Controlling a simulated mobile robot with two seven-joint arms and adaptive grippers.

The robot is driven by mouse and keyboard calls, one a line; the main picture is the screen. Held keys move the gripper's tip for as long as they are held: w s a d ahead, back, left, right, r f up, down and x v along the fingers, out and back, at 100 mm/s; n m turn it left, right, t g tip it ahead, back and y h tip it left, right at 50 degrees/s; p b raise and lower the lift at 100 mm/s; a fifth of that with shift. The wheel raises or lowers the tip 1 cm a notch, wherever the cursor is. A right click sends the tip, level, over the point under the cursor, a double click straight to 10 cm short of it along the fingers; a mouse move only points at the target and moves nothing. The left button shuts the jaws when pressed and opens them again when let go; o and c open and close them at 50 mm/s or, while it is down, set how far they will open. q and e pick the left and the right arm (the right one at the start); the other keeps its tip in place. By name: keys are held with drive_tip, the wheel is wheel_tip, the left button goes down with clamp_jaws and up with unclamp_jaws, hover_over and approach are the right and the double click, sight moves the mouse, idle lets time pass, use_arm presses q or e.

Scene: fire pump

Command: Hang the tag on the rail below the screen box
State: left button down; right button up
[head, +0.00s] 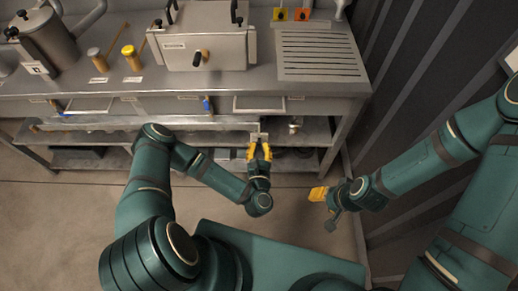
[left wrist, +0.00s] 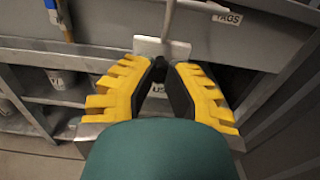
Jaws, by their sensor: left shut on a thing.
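My left gripper (head: 258,150) is in front of the metal counter, below its drawer fronts. Its yellow fingers are shut on a pale plate, which looks like the tag (head: 258,136). In the left wrist view the tag (left wrist: 160,47) shows at the fingertips, with part of some lettering visible between the fingers. A thin rod rises above it; I cannot tell whether it belongs to the tag. A metal box (head: 228,52) with black handles stands on the counter; I cannot tell if it is the screen box. My right gripper (head: 319,194) is apart, over the floor, empty-looking.
A drawer label in the left wrist view (left wrist: 227,18) seems to read TAGS. A steel pot (head: 46,42) and a slatted drainer (head: 318,55) are on top. A dark ribbed wall (head: 410,60) bounds the right.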

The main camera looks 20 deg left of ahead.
use_arm(q)
drive_tip(key=w+a+f+b, duration=0.2)
drive_tip(key=w+b, duration=0.1)
drive_tip(key=w, duration=0.4)
drive_tip(key=shift+w+f, duration=0.2)
idle(0.6)
idle(0.3)
drive_tip(key=c, duration=1)
unclamp_jaws()
drive_tip(key=shift+s, duration=0.1)
